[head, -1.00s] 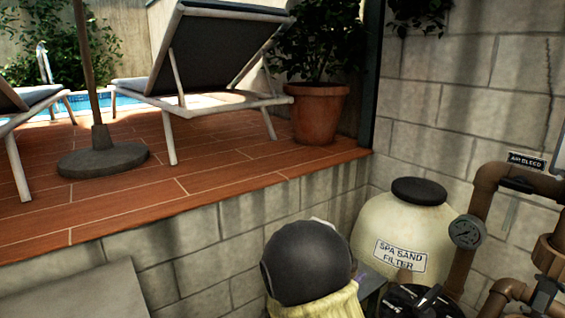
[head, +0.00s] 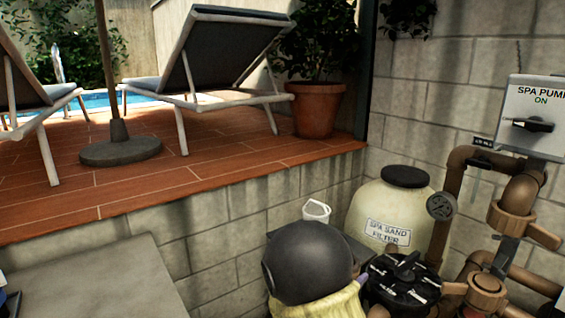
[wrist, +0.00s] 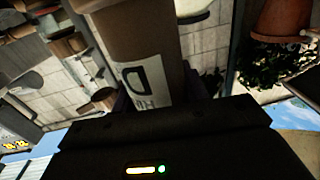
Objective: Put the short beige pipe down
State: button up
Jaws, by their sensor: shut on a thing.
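The short beige pipe (wrist: 142,42) fills the upper middle of the wrist view, looking tan-brown in shade. It carries a white label with a large black letter D and part of another line. My gripper (wrist: 157,97) is shut on it, with dark purple fingers partly showing on either side. The pipe's far end is cut off by the picture edge. In the head view the dark dome and yellow body of my own arm hide most of the gripper. I cannot make out the held pipe there.
A cream spa sand filter (head: 388,215) and black valve top (head: 402,285) stand close right of my arm. Brown plumbing (head: 520,195) crowds the right. A grey flat slab (head: 85,285) at lower left is mostly clear.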

jog(key=shift+s, duration=0.25)
jog(key=shift+s+f, duration=0.2)
jog(key=shift+s, duration=0.05)
jog(key=shift+s+f+t, duration=0.1)
jog(key=shift+f+t, duration=0.2)
jog(key=shift+f, duration=0.1)
jog(key=f+n+t+y, duration=0.1)
jog(key=f, duration=0.2)
jog(key=w+f+n+y, duration=0.1)
jog(key=f, duration=0.1)
jog(key=f+n+t+y, duration=0.1)
jog(key=f, duration=0.2)
jog(key=shift+w+f+t+y, duration=0.3)
jog(key=shift+w+y, duration=0.05)
jog(key=shift+y, duration=0.05)
jog(key=f+n+t+y+p, duration=0.1)
jog(key=f+n+y+p, duration=0.1)
jog(key=y+p, duration=0.1)
jog(key=f+n+t+y+p, duration=0.1)
jog(key=f+n+y+p, duration=0.1)
jog(key=p, duration=0.4)
jog(key=a+f+n+y+p, duration=0.1)
jog(key=f+n+y+p, duration=0.1)
jog(key=y+p, duration=0.2)
jog(key=shift+w+t+p, duration=0.25)
jog(key=shift+t+p, duration=0.05)
jog(key=shift+t, duration=0.1)
jog(key=shift+f+n+y, duration=0.15)
jog(key=shift+n+y, duration=0.15)
